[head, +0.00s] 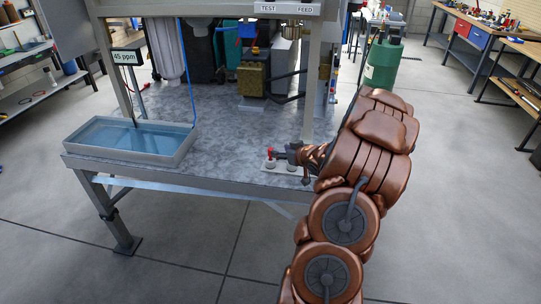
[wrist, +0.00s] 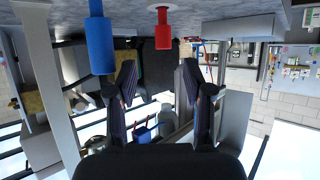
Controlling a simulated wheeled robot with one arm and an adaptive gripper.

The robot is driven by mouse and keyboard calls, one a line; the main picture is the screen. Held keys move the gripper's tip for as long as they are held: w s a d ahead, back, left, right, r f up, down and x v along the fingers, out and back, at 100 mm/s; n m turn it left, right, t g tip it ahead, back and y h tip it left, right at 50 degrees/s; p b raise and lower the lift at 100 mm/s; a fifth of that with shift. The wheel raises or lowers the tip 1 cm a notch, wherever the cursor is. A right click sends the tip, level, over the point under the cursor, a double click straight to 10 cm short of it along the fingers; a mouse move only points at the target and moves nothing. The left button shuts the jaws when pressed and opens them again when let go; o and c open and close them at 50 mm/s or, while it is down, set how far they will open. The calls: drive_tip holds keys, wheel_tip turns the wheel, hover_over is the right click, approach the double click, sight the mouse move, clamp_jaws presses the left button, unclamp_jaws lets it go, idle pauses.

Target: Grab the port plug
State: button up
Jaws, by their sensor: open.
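A small red piece (head: 270,152), which looks like the port plug, stands on a small pale plate (head: 282,168) near the front edge of the bench. In the wrist view, which is upside down, a red plug (wrist: 163,30) hangs from the top with a narrower red stem. A larger blue cylinder (wrist: 99,42) is to its left. My gripper (head: 281,154) is right by the red piece in the head view. In the wrist view, my gripper (wrist: 157,78) has its fingers spread with nothing held; the red plug lies beyond the fingertips, between their lines.
A grey tray of blue water (head: 130,139) fills the left front of the bench (head: 225,125). A 45 ppm display (head: 126,57) stands above it. Frame posts and dark hoses stand at the back. A green tank (head: 383,62) is behind my arm. The middle of the bench is clear.

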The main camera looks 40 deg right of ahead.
sight(271, 149)
drive_tip(key=shift+x, duration=1.05)
drive_tip(key=shift+p+x, duration=0.55)
drive_tip(key=shift+x, duration=0.25)
drive_tip(key=shift+p+x, duration=0.65)
drive_tip(key=shift+x, duration=1.35)
drive_tip(key=shift+a, duration=0.2)
drive_tip(key=c, duration=0.8)
